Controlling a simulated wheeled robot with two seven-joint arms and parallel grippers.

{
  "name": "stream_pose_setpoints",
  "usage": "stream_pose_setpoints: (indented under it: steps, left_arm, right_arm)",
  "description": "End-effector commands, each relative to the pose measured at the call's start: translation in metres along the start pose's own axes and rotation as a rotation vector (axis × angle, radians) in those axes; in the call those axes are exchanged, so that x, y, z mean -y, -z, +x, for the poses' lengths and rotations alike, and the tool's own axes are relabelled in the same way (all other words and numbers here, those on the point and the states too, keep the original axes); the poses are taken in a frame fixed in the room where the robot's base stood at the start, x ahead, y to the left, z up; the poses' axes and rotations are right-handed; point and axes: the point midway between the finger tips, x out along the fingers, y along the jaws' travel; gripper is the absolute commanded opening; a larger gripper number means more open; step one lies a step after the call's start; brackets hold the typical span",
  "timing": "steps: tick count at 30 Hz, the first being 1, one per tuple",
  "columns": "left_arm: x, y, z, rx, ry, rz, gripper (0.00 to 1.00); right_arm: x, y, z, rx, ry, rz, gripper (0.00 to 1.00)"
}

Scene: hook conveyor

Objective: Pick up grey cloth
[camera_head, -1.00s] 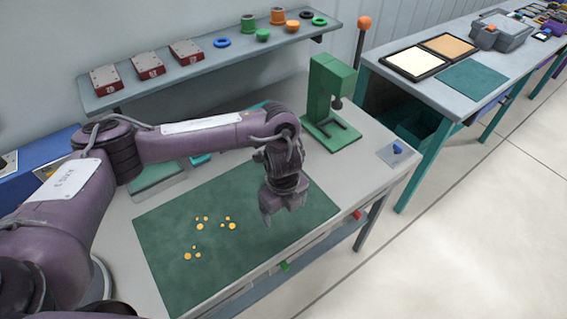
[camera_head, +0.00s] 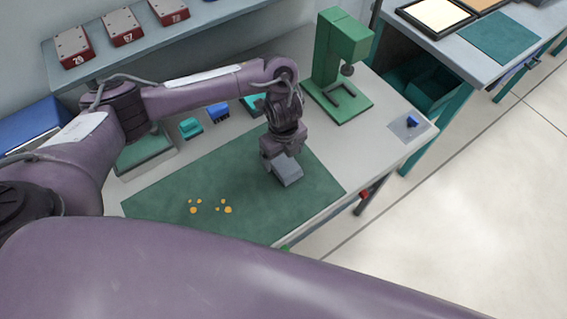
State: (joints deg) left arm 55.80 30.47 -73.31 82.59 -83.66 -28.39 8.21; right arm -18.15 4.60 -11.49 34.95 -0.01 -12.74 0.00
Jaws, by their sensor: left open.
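My left gripper (camera_head: 285,172) is low over the right half of the green mat (camera_head: 245,200), open. A light grey, box-like piece shows at its tip; I cannot tell whether it is part of the gripper or a separate thing. A flat grey square (camera_head: 400,128) with a small blue piece (camera_head: 412,121) on it lies at the table's right corner, apart from the gripper; I cannot tell if it is cloth. My right gripper is out of view. A large purple arm link of mine hides the front of the mat.
A green press-like stand (camera_head: 337,65) stands behind and right of the gripper. Small orange discs (camera_head: 224,208) lie on the mat. Blue (camera_head: 218,112) and teal (camera_head: 190,128) pieces are behind my forearm. A shelf (camera_head: 195,25) with red boxes is at the back.

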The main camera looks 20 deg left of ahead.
Motion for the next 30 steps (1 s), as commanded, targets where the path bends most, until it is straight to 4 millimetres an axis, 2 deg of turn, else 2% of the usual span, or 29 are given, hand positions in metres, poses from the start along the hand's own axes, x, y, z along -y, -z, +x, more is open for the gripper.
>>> stream_pose_setpoints:
  steps: [3,6,9,14,24,25,30]
  left_arm:
    - [-0.001,0.002,0.019,-0.003,-0.001,-0.002,0.85]
    - [-0.001,0.001,0.026,-0.001,-0.001,0.000,0.85]
    - [0.000,0.000,0.026,0.001,0.000,0.000,0.85]
    - [0.000,0.000,0.026,0.001,0.000,0.000,0.83]
    - [0.000,0.000,0.026,0.001,0.000,0.000,0.39]
    - [0.000,0.000,0.026,0.001,0.000,0.000,0.36]
    - [0.000,0.000,0.025,0.001,0.001,0.000,0.36]
  right_arm:
    - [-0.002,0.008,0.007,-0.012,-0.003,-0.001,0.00]
    - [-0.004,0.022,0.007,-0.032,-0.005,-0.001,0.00]
    - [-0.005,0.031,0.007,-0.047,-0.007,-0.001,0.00]
    - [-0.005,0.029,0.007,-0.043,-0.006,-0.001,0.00]
    - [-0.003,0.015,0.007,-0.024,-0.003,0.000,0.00]
    - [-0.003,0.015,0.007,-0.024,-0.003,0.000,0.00]
    - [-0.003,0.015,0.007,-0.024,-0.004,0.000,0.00]
